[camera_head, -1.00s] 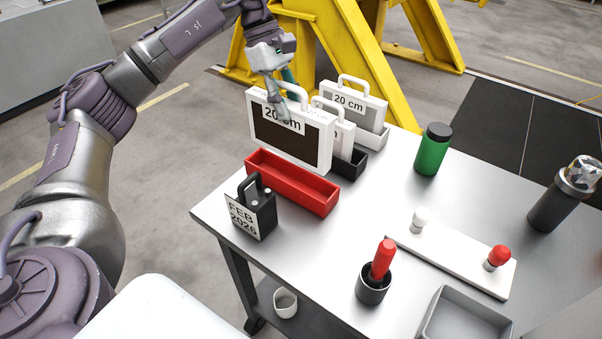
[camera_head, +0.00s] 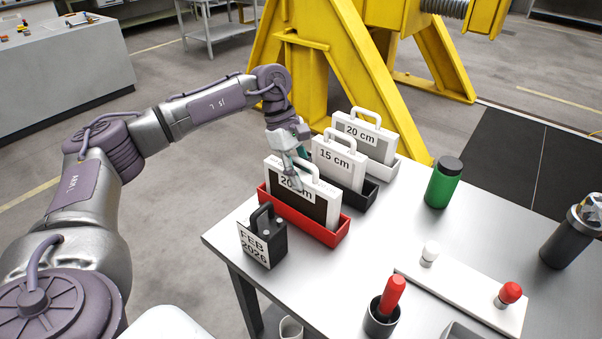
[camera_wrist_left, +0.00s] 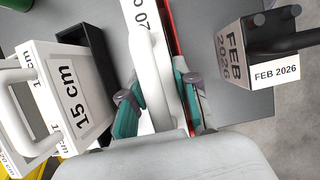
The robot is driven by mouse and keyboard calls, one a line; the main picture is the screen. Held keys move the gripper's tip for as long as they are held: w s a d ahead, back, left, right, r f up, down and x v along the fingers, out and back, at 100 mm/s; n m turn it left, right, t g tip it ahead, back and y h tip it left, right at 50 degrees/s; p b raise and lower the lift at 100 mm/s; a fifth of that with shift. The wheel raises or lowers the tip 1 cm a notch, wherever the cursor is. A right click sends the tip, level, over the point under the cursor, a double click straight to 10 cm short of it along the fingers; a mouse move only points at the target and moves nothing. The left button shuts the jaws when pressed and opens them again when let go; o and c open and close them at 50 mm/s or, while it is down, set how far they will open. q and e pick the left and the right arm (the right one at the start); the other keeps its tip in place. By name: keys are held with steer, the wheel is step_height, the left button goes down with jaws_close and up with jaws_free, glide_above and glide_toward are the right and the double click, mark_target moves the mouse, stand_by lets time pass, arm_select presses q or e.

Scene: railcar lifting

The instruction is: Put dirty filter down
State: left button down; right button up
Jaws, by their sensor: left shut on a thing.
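The dirty filter (camera_head: 312,207), a white-framed panel with a dark brown face and a "20 cm" label, stands upright in the red tray (camera_head: 329,237) on the table. My left gripper (camera_head: 296,177) is at the filter's top, shut on its white handle. In the left wrist view the gripper's teal-padded fingers (camera_wrist_left: 160,108) lie on either side of the white handle (camera_wrist_left: 150,65). The filter's lower edge is hidden inside the red tray. My right gripper is not in view.
A "15 cm" filter (camera_head: 338,163) in a black tray and a "20 cm" filter (camera_head: 364,136) in a white tray stand behind. A black "FEB 2026" block (camera_head: 264,238) sits close in front of the red tray. A green bottle (camera_head: 443,183) stands to the right.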

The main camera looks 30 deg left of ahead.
arm_select(q)
steer(key=shift+f, duration=0.15)
steer(key=c, duration=0.8)
jaws_free()
steer(key=shift+c, duration=0.2)
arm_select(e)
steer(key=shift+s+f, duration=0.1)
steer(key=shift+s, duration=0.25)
arm_select(q)
steer(key=shift+r, duration=0.3)
steer(key=shift+a+r, duration=0.1)
steer(key=shift+r, duration=0.1)
steer(key=b+v, duration=0.1)
steer(key=v, duration=1)
steer(key=shift+r+b, duration=0.2)
steer(key=shift+b, duration=0.1)
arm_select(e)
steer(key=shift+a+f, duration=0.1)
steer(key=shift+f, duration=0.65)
